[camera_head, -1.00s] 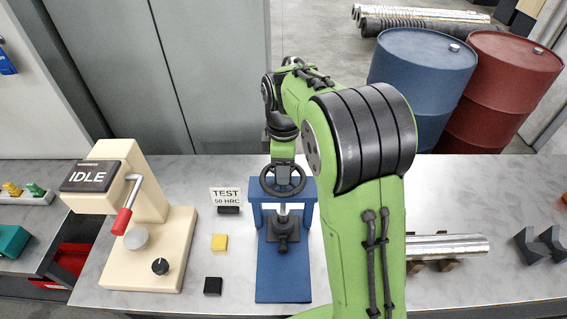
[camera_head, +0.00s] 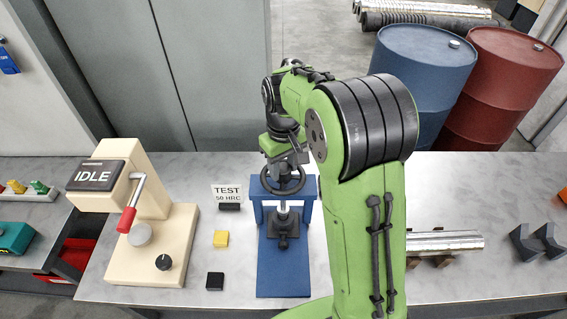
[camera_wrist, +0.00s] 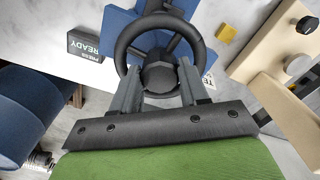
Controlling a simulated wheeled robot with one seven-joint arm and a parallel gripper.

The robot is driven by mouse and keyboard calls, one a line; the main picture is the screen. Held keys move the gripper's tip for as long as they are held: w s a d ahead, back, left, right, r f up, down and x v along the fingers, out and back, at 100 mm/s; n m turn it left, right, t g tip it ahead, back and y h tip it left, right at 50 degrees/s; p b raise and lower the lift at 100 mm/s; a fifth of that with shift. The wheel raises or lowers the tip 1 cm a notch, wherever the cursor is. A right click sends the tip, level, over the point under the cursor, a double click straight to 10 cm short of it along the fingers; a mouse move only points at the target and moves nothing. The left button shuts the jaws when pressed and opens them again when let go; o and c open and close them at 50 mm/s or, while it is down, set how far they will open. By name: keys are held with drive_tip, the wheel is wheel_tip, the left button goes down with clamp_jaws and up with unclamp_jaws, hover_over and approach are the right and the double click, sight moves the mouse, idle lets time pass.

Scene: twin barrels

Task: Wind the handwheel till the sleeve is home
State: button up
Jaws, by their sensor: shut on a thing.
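A blue press (camera_head: 284,284) stands on the bench with a black handwheel (camera_head: 296,190) on top of its frame. Below the crossbar, a bright metal shaft or ram (camera_head: 283,206) shows above a dark part (camera_head: 283,228) at the press's middle. I cannot tell which piece is the sleeve or how deep it sits. My gripper (camera_head: 284,163) comes down on the wheel from above. In the wrist view my gripper (camera_wrist: 158,85) has its fingers on either side of the wheel's dark hub (camera_wrist: 159,72), shut on it, inside the ring-shaped rim.
A cream tester (camera_head: 150,245) with an IDLE screen and red-handled lever stands left. A TEST sign (camera_head: 227,192), yellow block (camera_head: 221,239) and black block (camera_head: 215,281) lie between. A metal bar (camera_head: 445,241) lies right. A PRESS READY sign (camera_wrist: 84,45) shows in the wrist view.

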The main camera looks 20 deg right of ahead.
sight(283, 168)
drive_tip(key=m, duration=0.5)
drive_tip(key=shift+m, duration=0.4)
idle(0.4)
drive_tip(key=o, duration=1.1)
drive_tip(key=shift+c, duration=0.2)
wheel_tip(283, 168, up, 16)
drive_tip(key=p, duration=0.2)
drive_tip(key=shift+p, duration=0.4)
drive_tip(key=shift+f, duration=0.1)
